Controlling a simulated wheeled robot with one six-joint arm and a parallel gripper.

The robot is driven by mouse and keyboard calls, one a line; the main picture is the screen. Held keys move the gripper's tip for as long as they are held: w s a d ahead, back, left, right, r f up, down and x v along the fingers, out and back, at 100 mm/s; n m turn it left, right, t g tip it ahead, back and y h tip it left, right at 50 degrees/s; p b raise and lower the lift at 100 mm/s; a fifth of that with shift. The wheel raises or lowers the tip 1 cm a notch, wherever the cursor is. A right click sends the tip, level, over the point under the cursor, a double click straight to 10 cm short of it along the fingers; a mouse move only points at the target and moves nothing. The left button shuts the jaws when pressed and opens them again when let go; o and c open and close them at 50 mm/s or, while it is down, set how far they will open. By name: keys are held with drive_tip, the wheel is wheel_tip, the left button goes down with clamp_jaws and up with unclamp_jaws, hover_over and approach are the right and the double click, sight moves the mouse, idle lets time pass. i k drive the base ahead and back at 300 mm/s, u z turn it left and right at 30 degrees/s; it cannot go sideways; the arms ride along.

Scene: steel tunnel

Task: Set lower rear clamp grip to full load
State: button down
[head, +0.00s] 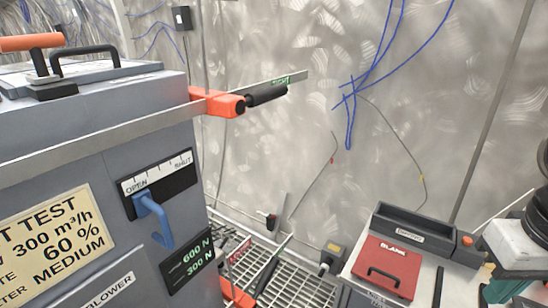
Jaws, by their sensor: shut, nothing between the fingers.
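An upper orange clamp (220,102) with a black grip (266,93) sticks out from the right side of the grey cabinet (95,165) on a flat metal bar. A green label lies along that bar. A lower orange clamp part (236,293) shows at the bottom, partly hidden behind the cabinet, with a dark grip (268,268) beside it. I cannot read its setting. My gripper is not in view.
A blue lever (153,218) sits at the OPEN end of an OPEN–SHUT scale. A test plate (45,250) is beside it. Metal grating (295,290) lies beyond. A red BLANK plate (386,268) with a handle rests at right. Blue cables (360,85) hang on the wall.

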sight(266, 275)
drive_tip(key=u, duration=0.85)
